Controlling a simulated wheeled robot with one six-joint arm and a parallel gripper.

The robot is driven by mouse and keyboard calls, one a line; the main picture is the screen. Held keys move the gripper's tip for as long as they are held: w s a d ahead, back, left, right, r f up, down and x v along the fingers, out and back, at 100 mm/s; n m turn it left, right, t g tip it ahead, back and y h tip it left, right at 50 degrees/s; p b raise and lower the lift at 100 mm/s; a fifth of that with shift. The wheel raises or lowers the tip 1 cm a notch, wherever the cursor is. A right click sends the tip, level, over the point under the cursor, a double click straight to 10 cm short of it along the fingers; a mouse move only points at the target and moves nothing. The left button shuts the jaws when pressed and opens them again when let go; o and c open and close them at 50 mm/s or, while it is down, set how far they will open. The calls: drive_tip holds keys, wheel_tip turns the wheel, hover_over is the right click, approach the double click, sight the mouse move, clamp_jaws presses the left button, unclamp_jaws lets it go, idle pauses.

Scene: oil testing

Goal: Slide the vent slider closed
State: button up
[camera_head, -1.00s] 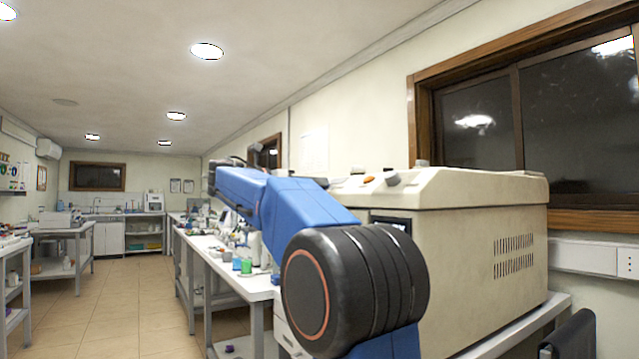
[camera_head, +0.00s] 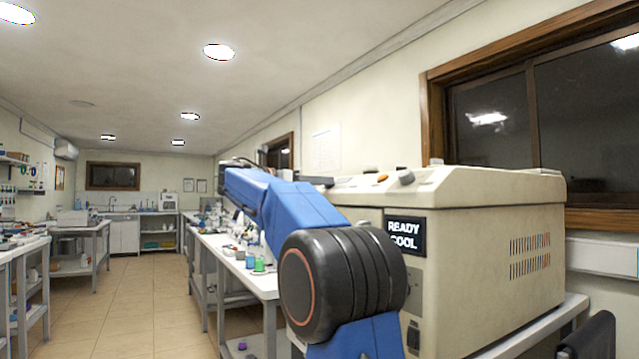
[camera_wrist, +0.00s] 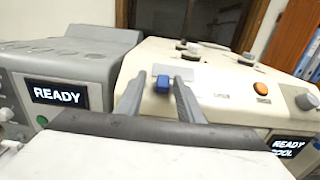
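The vent slider appears to be the small blue knob (camera_wrist: 163,83) with a light grey plate behind it, on the sloped top of the beige machine (camera_wrist: 225,92) in the wrist view. My gripper (camera_wrist: 159,80) is open, with its two grey fingers apart and the blue knob showing between their tips. I cannot tell whether either finger touches the knob. In the head view the beige machine (camera_head: 480,270) stands at the right, and my blue arm reaches past its left side; the slider cannot be made out there.
The beige machine's display (camera_head: 405,235) reads "READY COOL". An orange button (camera_wrist: 261,88) and a grey knob (camera_wrist: 306,101) sit right of the slider. A grey device (camera_wrist: 75,65) with a "READY" display stands close on the left. Open tiled floor (camera_head: 130,300) lies left.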

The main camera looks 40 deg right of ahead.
drive_tip(key=v, duration=1.7)
drive_tip(key=shift+a, duration=0.2)
drive_tip(key=shift+w, duration=0.1)
